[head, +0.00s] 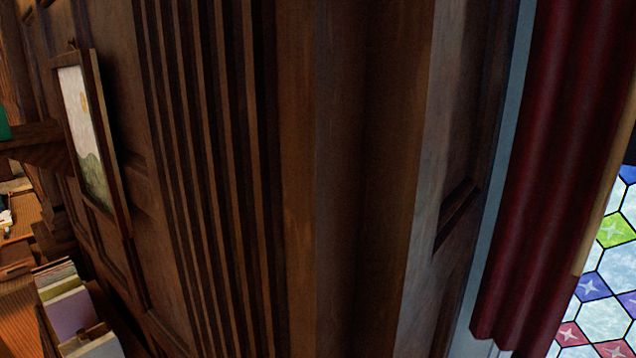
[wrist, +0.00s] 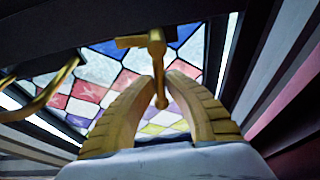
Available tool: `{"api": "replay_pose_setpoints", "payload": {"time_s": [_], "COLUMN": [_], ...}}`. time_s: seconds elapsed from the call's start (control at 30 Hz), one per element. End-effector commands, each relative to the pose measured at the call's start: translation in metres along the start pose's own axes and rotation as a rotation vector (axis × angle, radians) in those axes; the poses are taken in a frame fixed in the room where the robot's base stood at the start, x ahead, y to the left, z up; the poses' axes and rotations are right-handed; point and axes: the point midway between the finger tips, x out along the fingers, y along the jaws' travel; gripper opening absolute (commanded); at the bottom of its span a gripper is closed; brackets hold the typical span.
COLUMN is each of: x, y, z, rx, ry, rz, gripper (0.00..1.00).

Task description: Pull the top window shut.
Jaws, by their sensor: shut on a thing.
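The window of coloured stained glass (wrist: 100,70) fills the middle of the wrist view, tilted, within a dark frame. A brass handle (wrist: 157,48) hangs in front of the glass from a short crosspiece. My gripper (wrist: 162,82) has its two tan ribbed fingers on either side of the handle's stem, shut on it. The handle's knobbed lower end shows between the fingers. In the head view part of a stained glass window (head: 606,285) shows at the right edge; I cannot tell whether it is the same pane. My gripper is not in the head view.
A second brass bar (wrist: 42,92), curved, crosses the left of the wrist view. In the head view a dark wood panelled wall (head: 350,180) fills the middle, with a red curtain (head: 555,150) at right. A framed picture (head: 88,130) and books (head: 72,310) are at left.

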Motion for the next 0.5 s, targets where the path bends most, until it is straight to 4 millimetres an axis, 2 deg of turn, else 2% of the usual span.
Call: {"api": "replay_pose_setpoints", "payload": {"time_s": [0.5], "x": [-0.023], "y": [0.0], "z": [-0.005], "rx": [-0.001], "ry": [0.0], "rz": [0.0], "gripper": [0.04]}}
